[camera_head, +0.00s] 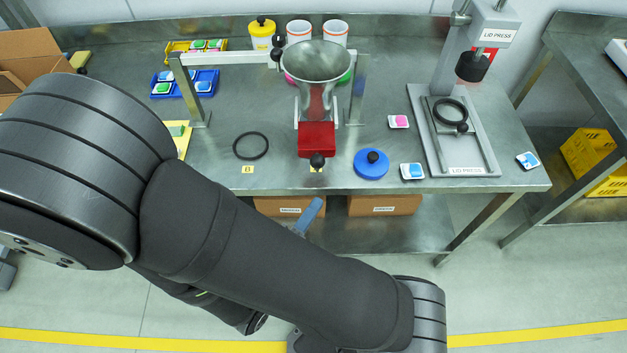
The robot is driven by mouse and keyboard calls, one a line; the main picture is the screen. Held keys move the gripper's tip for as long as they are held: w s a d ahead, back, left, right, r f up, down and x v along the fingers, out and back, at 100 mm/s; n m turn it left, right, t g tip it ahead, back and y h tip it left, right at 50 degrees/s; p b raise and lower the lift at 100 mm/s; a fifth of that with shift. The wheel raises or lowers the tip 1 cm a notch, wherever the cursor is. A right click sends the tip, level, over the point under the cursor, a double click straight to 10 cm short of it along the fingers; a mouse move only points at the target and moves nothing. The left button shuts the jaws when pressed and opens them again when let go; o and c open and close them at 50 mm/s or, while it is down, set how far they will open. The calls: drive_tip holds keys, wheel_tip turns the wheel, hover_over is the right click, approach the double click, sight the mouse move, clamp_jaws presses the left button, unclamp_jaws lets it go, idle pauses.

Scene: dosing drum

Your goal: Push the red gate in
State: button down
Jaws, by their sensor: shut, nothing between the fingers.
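The red gate (317,138) is a flat red slide under the steel funnel (316,62), near the middle of the bench. It sticks out from under the funnel's spout towards the bench's front edge. Its black knob (317,160) is at the front end. My arm crosses the lower left of the view, in front of the bench. My gripper cannot be made out and seems hidden behind my arm. A blue-grey bar (308,216) shows above my arm, below the gate; I cannot tell what it belongs to.
Right of the gate are a blue lid (371,163) with a black knob and the lid press (460,135). A black ring (251,146) lies to the left. Metal posts (358,90) flank the funnel. Boxes (384,205) sit on the lower shelf.

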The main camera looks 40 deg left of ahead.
sight(316, 168)
drive_tip(key=shift+w+a+r, duration=0.25)
drive_tip(key=shift+w+a, duration=0.7)
drive_tip(key=shift+w, duration=0.15)
drive_tip(key=shift+w+a+r, duration=0.25)
drive_tip(key=shift+w+a, duration=0.65)
drive_tip(key=shift+w, duration=0.15)
drive_tip(key=w+a, duration=0.5)
drive_tip(key=shift+w+a, duration=0.1)
drive_tip(key=shift+w, duration=0.05)
drive_tip(key=shift+w+a, duration=0.25)
drive_tip(key=shift+a, duration=0.1)
drive_tip(key=shift+r, duration=0.1)
drive_tip(key=s+d, duration=0.1)
drive_tip(key=s+d+f, duration=0.1)
drive_tip(key=d, duration=0.1)
drive_tip(key=shift+s+d, duration=0.2)
drive_tip(key=v, duration=1)
